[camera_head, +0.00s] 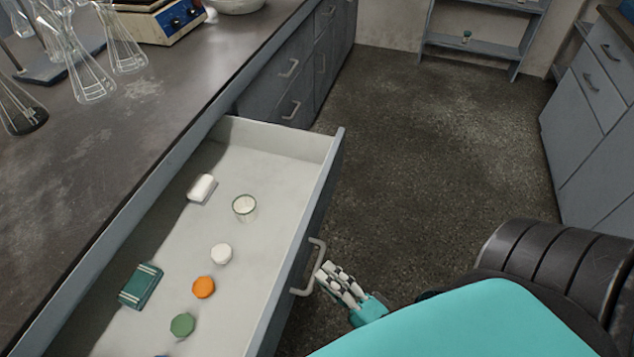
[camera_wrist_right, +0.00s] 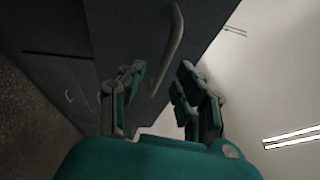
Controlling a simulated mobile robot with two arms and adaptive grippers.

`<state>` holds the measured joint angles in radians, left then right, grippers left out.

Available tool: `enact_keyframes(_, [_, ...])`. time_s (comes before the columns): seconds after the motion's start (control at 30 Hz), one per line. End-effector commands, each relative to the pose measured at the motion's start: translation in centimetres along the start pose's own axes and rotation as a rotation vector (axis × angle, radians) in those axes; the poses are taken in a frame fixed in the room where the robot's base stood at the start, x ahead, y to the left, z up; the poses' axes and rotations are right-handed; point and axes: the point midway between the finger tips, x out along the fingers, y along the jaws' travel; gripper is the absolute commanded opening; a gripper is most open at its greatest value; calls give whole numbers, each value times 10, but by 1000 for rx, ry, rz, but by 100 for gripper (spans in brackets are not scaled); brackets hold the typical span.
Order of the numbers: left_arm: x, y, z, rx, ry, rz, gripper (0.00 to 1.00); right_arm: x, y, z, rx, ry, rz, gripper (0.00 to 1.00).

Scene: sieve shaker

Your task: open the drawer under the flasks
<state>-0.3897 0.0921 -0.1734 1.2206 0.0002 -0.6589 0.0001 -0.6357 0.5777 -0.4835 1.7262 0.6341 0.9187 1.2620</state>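The grey drawer (camera_head: 318,205) under the counter with the flasks (camera_head: 85,75) stands pulled far out, its inside showing. Its pale bar handle (camera_head: 311,268) is on the front face. My right gripper (camera_head: 332,277) is just outside that face, close by the handle. In the right wrist view the handle (camera_wrist_right: 173,50) shows ahead of the gap between the spread fingers of the right gripper (camera_wrist_right: 160,88). The fingers are open, and I cannot tell whether they touch the handle. My left gripper is not in view.
The drawer holds a glass beaker (camera_head: 244,207), a white block (camera_head: 202,188), a teal box (camera_head: 141,285) and several round caps. Closed drawers (camera_head: 290,85) lie beyond it. Grey cabinets (camera_head: 595,110) stand at the right. The floor (camera_head: 430,150) between is clear.

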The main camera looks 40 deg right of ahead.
Motion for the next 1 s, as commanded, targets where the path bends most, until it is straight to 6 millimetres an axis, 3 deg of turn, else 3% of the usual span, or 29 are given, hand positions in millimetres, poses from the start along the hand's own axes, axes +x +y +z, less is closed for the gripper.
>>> enact_keyframes(0.2, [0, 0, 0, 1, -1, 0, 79, -49, 1, 0, 0, -1, 7, 33])
enact_keyframes(0.4, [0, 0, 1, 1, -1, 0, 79, -78, 1, 0, 1, 0, 4, 33])
enact_keyframes(0.6, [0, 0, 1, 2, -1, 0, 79, -87, 0, 0, 1, 0, 2, 33])
enact_keyframes(1.0, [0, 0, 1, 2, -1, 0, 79, -86, 0, 0, 0, 0, 2, 33])
